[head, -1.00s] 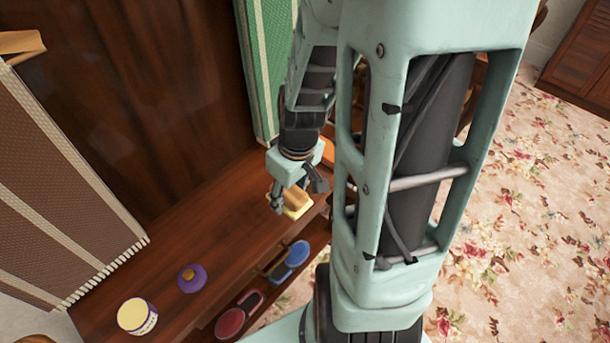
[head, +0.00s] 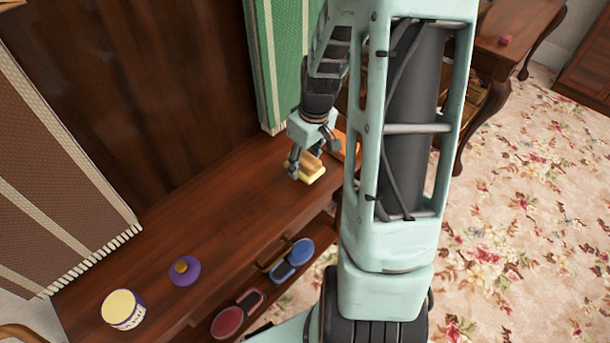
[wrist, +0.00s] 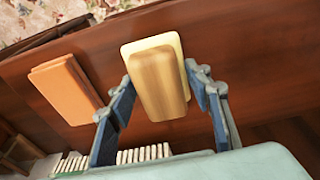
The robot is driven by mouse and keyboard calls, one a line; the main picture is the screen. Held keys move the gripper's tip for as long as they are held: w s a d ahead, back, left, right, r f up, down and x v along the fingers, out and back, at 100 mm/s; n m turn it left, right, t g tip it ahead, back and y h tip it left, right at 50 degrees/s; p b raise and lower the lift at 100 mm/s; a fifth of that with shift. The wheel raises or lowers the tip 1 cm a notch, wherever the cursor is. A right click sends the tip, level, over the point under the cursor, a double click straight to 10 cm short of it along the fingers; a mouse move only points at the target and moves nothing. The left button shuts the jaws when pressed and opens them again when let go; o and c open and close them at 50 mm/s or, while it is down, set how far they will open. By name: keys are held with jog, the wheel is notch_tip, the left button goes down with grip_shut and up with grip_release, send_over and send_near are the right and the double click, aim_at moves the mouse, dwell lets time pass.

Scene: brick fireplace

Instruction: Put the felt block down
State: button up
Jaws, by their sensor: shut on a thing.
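The felt block (head: 313,169) has a cream felt-like base and a rounded wooden grip. My gripper (head: 307,163) is shut on it, over the dark wooden top (head: 215,215). In the wrist view the block (wrist: 158,82) lies between the two fingers of my gripper (wrist: 160,100), with its cream base showing behind the wooden grip. Whether the base touches the wood or hangs just above it, I cannot tell. My arm partly hides the area to the right in the head view.
An orange block (wrist: 66,90) lies beside the felt block. A purple knobbed object (head: 184,271) and a cream-lidded tin (head: 123,310) stand nearer the left end. Red (head: 228,321) and blue (head: 292,258) items sit lower, below the front edge. The top's middle is clear.

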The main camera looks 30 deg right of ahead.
aim_at(308, 156)
jog(key=shift+w+d+f, duration=0.2)
jog(key=shift+w+f, duration=0.05)
jog(key=shift+f, duration=0.15)
jog(key=shift+w+d+f+b, duration=0.1)
jog(key=shift+w+f+b, duration=0.05)
jog(key=shift+f+b, duration=0.7)
jog(key=shift+w+d+f+b, duration=0.1)
jog(key=shift+f+b, duration=0.5)
jog(key=shift+f, duration=0.35)
jog(key=shift+f, duration=0.1)
jog(key=shift+f, duration=0.15)
jog(key=o, duration=1)
jog(key=r, duration=0.4)
jog(key=s+r+p, duration=0.1)
jog(key=r, duration=0.3)
jog(key=r+p, duration=0.1)
jog(key=r, duration=0.3)
jog(key=shift+s+d+r, duration=0.2)
jog(key=shift+s+d, duration=0.05)
jog(key=shift+s, duration=0.1)
